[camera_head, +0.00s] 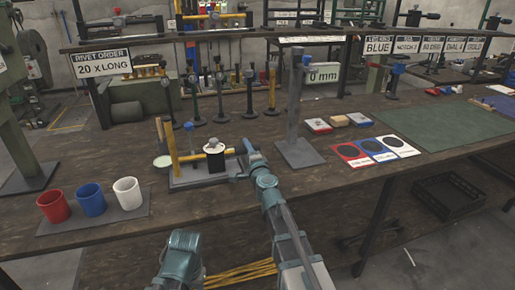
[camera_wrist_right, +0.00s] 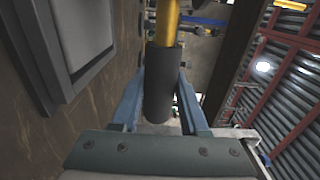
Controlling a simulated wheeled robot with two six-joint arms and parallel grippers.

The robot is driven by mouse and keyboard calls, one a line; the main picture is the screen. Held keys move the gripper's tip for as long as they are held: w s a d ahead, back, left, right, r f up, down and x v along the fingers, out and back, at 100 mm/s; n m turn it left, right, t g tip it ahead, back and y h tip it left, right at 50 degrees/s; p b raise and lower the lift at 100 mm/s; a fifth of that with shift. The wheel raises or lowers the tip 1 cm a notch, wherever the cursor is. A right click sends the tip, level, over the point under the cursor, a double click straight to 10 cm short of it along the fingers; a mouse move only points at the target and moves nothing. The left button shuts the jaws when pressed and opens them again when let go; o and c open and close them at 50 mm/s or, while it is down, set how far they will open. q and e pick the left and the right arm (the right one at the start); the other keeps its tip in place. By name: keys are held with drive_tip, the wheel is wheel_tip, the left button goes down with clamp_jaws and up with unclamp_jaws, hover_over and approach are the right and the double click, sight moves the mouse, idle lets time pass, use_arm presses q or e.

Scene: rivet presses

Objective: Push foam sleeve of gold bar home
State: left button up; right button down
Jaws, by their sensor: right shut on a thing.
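The gold bar (camera_head: 192,157) lies level across a small press (camera_head: 205,181) on the bench and points right, toward my right gripper. In the right wrist view the gold bar (camera_wrist_right: 167,22) runs into one end of a dark grey foam sleeve (camera_wrist_right: 160,85). My right gripper (camera_wrist_right: 160,110) is shut on the sleeve, with a blue finger on each side of it. In the head view my right gripper (camera_head: 246,150) is at the bar's right end, and the sleeve is too small and covered to make out. How deep the bar sits in the sleeve is hidden.
Red (camera_head: 53,206), blue (camera_head: 90,200) and white (camera_head: 128,193) cups stand on a mat at the left. A grey post stand (camera_head: 298,150) rises close right of my gripper. Cards (camera_head: 375,150) and a green mat (camera_head: 445,125) lie further right.

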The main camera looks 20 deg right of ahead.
sight(240, 153)
drive_tip(key=a, duration=0.3)
drive_tip(key=shift+s, duration=0.1)
drive_tip(key=shift+c, duration=2)
unclamp_jaws()
drive_tip(key=shift+s, duration=0.1)
